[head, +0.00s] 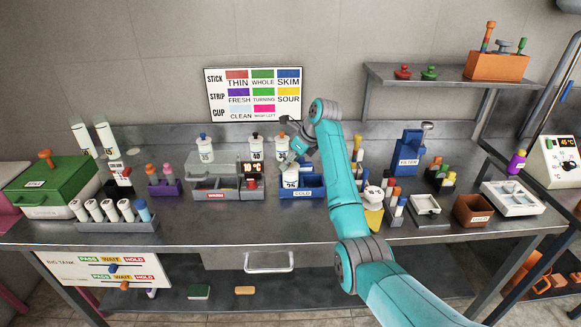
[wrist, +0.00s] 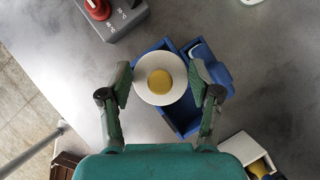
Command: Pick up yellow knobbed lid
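In the wrist view, a white round lid with a yellow knob (wrist: 160,82) is seen from above, over a blue tray (wrist: 190,127). My gripper (wrist: 161,84) is open, with one finger on each side of the lid and small gaps between. In the head view, my gripper (head: 292,154) points down over a white container marked 75 (head: 290,179) in the blue COLD tray (head: 312,192). The lid is hidden there by my gripper. Whether the fingers are level with the lid or above it I cannot tell.
A grey heater with a red knob (head: 252,184) stands just left of the COLD tray. Knobbed white containers (head: 206,150) stand behind it. A yellow-based white item (head: 373,197) and bottles stand to the right. The bench front (head: 225,228) is clear.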

